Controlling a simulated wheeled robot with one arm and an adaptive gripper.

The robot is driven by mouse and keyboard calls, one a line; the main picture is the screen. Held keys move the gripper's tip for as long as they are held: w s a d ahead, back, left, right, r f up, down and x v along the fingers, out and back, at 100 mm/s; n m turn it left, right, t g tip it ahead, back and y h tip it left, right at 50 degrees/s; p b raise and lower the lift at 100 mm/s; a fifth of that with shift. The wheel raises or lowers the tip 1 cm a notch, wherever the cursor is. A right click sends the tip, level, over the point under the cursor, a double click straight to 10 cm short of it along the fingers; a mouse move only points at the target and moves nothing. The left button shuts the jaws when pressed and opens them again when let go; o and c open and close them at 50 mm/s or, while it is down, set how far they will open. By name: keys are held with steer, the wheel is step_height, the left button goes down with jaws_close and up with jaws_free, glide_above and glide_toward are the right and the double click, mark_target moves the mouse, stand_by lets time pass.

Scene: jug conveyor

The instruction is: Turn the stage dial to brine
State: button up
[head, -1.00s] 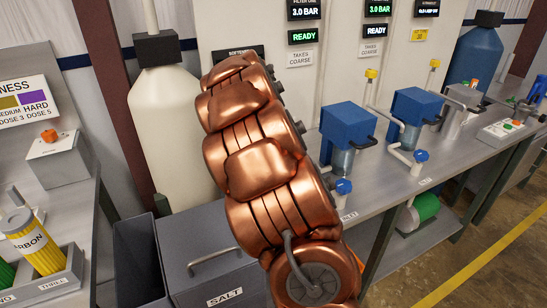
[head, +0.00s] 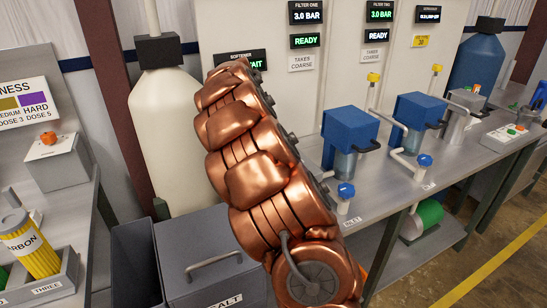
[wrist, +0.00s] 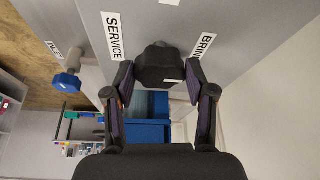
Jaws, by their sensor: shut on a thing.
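The stage dial (wrist: 158,66) is a black knob on a grey panel in the wrist view, with a small pale mark on its lower right edge. The SERVICE label (wrist: 112,36) is to its left. The BRINE label (wrist: 203,46), partly cut off by a finger, is to its right. My gripper (wrist: 160,78) has a finger on each side of the dial and is shut on it. I cannot tell which label the dial points to. In the head view my copper arm hides the gripper and dial.
A blue valve knob (wrist: 67,82) is left of the dial in the wrist view. In the head view a cream tank (head: 172,130) stands left of my arm, and a grey salt bin (head: 205,250) stands below. Blue filter heads (head: 348,128) stand on the bench to the right.

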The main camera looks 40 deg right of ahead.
steer(key=o, duration=1.2)
steer(key=shift+c, duration=0.2)
steer(key=v, duration=1.2)
